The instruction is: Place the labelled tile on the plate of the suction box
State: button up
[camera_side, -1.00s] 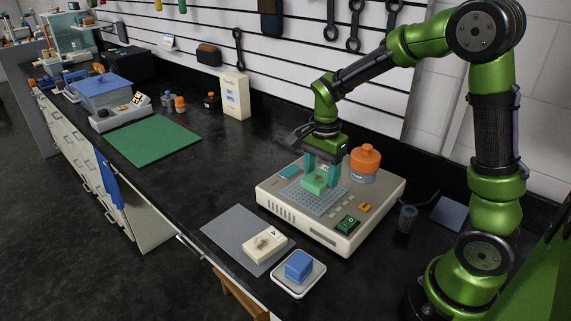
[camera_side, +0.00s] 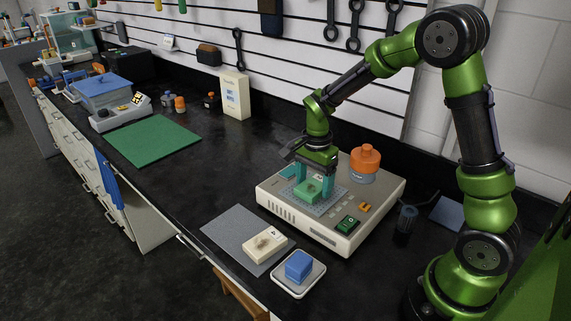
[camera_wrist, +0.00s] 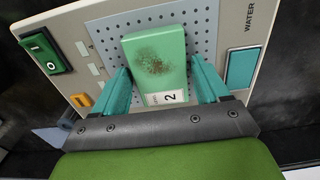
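A green tile (camera_wrist: 155,60) with a dark speckled patch and a white label marked "2" is between my gripper's teal fingers (camera_wrist: 160,72). It also shows in the side view (camera_side: 308,190). The tile is over the perforated plate (camera_side: 332,206) of the cream suction box (camera_side: 282,211). The plate (camera_wrist: 110,42) shows around the tile in the wrist view. I cannot tell whether the tile touches the plate.
An orange-lidded jar (camera_side: 364,162) stands on the box's back corner. A green switch (camera_side: 347,224) and an orange one (camera_side: 365,206) sit near its front right. A cream block (camera_side: 265,243) lies on a grey mat (camera_side: 228,228), beside a blue block (camera_side: 299,265) in a white dish.

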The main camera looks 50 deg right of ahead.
aim_at(314, 184)
jog(key=shift+o, duration=0.9)
notch_tip(314, 184, up, 11)
jog(key=s+a+r+n+t+y, duration=0.1)
jog(key=s+a+r+n+t, duration=0.2)
jog(key=s+n, duration=0.4)
jog(key=s+a+r+n+t+y, duration=0.1)
jog(key=s+a+r+n+t, duration=0.2)
jog(key=s+a+n, duration=0.3)
jog(key=shift+s+n+t, duration=0.5)
jog(key=shift+s+t, duration=0.1)
jog(key=shift+s, duration=0.2)
